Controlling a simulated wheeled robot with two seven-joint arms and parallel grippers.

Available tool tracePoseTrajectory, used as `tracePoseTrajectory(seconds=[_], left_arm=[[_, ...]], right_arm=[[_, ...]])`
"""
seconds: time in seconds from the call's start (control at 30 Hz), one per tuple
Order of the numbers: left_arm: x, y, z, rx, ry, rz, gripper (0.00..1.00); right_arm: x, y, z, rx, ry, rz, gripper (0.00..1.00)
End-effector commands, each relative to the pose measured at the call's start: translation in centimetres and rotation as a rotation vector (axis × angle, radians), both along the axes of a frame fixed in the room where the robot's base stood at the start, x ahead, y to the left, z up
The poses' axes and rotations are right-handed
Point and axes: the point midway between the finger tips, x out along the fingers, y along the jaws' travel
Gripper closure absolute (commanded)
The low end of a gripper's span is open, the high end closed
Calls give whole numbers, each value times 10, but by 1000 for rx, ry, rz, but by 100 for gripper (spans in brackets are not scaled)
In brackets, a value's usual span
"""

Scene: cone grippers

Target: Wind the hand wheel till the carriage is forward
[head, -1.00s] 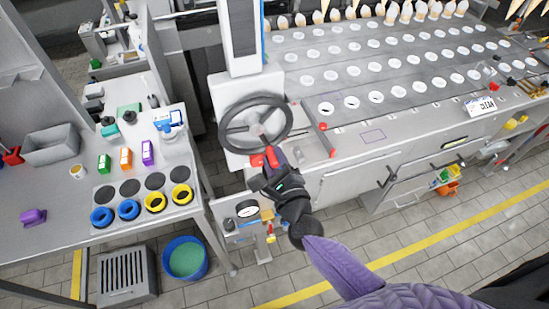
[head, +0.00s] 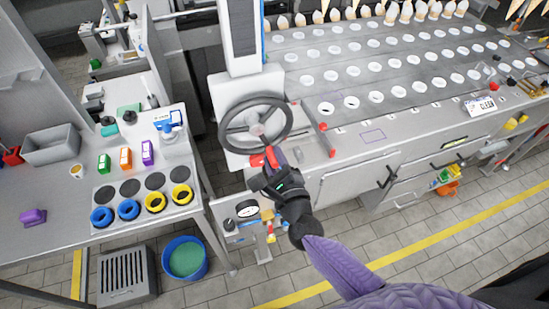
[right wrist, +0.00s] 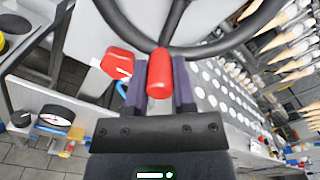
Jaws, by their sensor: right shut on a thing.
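The hand wheel (head: 255,124) is a dark ring with spokes on a pale housing at the near left corner of the machine. Its rim and spokes also show at the top of the right wrist view (right wrist: 190,48). My right gripper (head: 272,160) is at the near side of the wheel's rim. In the right wrist view its fingers (right wrist: 159,90) are shut on a red handle (right wrist: 159,70). I cannot make out how the handle joins the wheel. I cannot tell which part is the carriage. My left gripper is not in view.
A second red part (right wrist: 118,62) is close beside my gripper. A red-ended bar (head: 314,116) lies right of the wheel. The machine top (head: 400,111) has rows of white round places. A bench (head: 62,212) stands at left; a round gauge (head: 247,208) is below the wheel.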

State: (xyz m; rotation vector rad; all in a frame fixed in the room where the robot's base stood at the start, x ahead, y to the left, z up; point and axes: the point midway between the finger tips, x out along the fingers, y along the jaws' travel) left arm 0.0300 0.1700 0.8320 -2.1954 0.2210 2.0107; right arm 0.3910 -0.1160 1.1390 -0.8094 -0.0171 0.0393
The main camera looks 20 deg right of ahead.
Motion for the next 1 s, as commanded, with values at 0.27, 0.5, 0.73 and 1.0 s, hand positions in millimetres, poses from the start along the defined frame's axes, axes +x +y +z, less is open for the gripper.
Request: tracePoseTrajectory(seconds=[0.27,0.5,0.73,1.0], left_arm=[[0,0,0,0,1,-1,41],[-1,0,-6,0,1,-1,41],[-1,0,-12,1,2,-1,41],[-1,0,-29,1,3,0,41]], right_arm=[[0,0,0,0,1,1,100],[0,3,-3,37,2,1,100],[-1,10,-4,138,7,3,100],[-2,26,-8,352,18,4,100]])
